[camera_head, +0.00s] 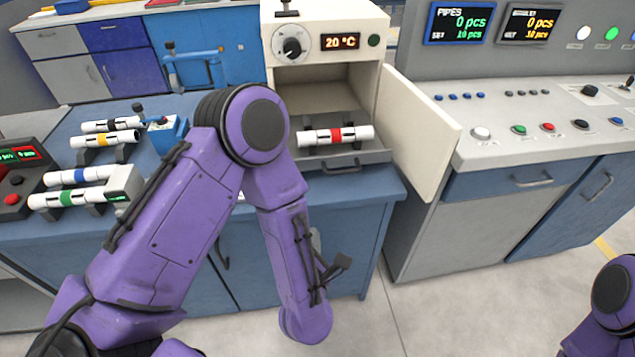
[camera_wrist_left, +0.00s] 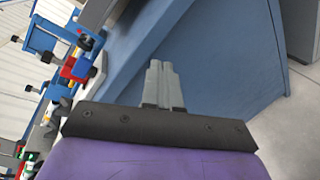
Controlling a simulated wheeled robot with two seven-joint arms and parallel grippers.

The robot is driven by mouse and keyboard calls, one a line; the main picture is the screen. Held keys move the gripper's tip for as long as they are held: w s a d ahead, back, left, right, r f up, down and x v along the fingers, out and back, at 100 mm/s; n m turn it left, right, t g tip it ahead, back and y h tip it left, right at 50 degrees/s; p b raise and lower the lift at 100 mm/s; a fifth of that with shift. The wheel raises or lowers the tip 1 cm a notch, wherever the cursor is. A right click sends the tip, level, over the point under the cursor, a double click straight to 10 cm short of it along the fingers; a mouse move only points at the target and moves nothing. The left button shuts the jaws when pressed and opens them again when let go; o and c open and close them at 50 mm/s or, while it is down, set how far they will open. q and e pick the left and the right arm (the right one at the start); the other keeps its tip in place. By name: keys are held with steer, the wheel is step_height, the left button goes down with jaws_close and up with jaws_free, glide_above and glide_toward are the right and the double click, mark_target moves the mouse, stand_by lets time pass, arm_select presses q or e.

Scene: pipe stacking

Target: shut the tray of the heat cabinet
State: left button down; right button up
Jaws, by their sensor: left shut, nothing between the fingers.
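The heat cabinet (camera_head: 285,15) stands at the back of the blue bench, its white door (camera_head: 425,130) swung open to the right. Its grey tray (camera_head: 375,156) is pulled out in front of the opening, with a handle (camera_head: 342,168) on its front. A white pipe with a red band (camera_head: 335,135) lies across the tray. My right gripper is out of view.
Several banded pipes (camera_head: 75,175) rest on holders on the bench's left side. The open door stands beside the grey control console (camera_head: 540,130). The floor (camera_head: 450,310) in front of the console is clear. My left elbow is close to the tray's left side.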

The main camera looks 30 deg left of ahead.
mark_target(310, 165)
arm_select(q)
step_height(310, 165, up, 7)
steer(key=d+n+t+y+b, duration=0.15)
steer(key=n+y, duration=0.25)
steer(key=n, duration=0.9)
steer(key=shift+n+g, duration=0.25)
steer(key=shift+n, duration=0.05)
steer(key=p+x, duration=0.4)
steer(key=x, duration=1)
steer(key=shift+w+d+r, duration=0.2)
steer(key=shift+w, duration=0.05)
steer(key=shift+w+a+f, duration=0.1)
steer(key=shift+w, duration=0.05)
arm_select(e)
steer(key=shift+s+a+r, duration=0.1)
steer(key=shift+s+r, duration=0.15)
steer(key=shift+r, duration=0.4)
